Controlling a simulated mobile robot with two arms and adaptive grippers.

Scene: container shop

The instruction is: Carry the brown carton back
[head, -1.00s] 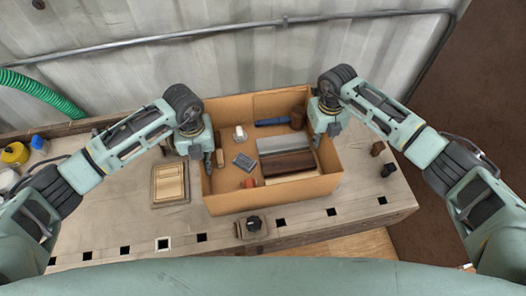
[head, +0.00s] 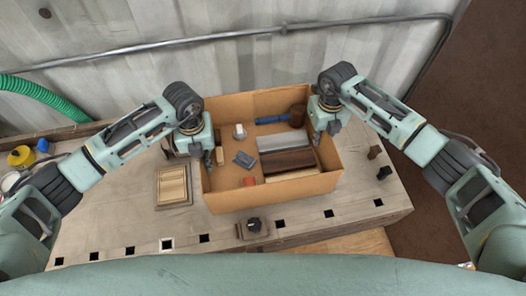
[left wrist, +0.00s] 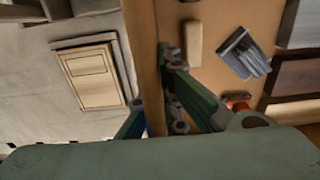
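The brown carton (head: 270,199) is an open-topped box over the middle of the workbench; its gap to the bench is hard to judge. My left gripper (head: 208,160) is at its left wall. In the left wrist view the left gripper (left wrist: 150,85) has one finger inside and one outside the carton wall (left wrist: 143,40), shut on it. My right gripper (head: 326,142) is at the right wall, shut on it as far as I can see; its fingertips are partly hidden. Inside lie a grey block (head: 284,144), a brown block (head: 287,161), a blue-handled tool (head: 272,120) and small parts.
A wooden tray (head: 172,186) lies on the bench (head: 110,215) left of the carton. A dark knob fixture (head: 254,225) stands close in front. Small dark objects (head: 384,173) lie to the right. A yellow can (head: 20,156) stands far left. A corrugated wall (head: 230,60) is behind.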

